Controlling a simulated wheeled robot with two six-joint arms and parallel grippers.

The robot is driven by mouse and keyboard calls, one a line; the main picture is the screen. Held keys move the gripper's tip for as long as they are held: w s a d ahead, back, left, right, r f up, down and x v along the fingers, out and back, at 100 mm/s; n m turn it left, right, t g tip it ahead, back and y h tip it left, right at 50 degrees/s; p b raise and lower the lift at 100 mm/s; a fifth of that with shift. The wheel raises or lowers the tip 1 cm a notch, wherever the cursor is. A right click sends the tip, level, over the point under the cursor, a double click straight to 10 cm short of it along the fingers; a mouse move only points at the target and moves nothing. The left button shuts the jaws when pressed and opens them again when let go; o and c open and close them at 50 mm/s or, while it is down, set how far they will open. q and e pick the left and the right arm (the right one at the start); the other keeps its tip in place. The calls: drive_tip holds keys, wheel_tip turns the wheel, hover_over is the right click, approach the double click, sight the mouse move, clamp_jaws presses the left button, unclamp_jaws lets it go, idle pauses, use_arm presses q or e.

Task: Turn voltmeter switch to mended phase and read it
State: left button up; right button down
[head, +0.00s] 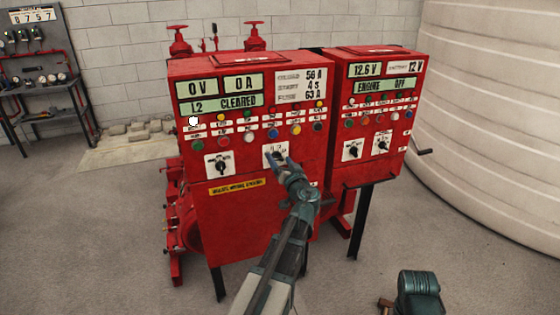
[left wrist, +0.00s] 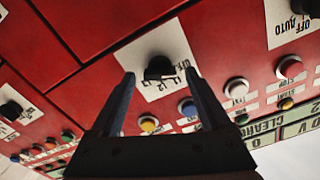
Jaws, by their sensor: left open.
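The voltmeter switch is a black knob (left wrist: 160,68) on a white plate with OFF and phase marks. In the head view its plate (head: 268,149) is on the left red panel, partly hidden by my left gripper (head: 278,163). In the left wrist view my left gripper (left wrist: 160,92) is open, one finger on each side of the knob. I cannot tell whether the fingers touch it or where it points. The voltage display (head: 197,88) reads 0 V. The line below (head: 226,104) appears to read L2 CLEARED.
Another rotary switch (head: 218,164) is left of the voltmeter switch. Rows of coloured buttons and lamps (head: 273,133) are just above. A second red panel (head: 372,110) with two knobs stands at right, beside a large white tank (head: 480,130). A tool rack (head: 38,78) is far left.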

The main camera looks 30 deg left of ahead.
use_arm(q)
drive_tip(key=shift+w+a, duration=0.15)
drive_tip(key=shift+a, duration=0.1)
clamp_jaws()
idle(0.3)
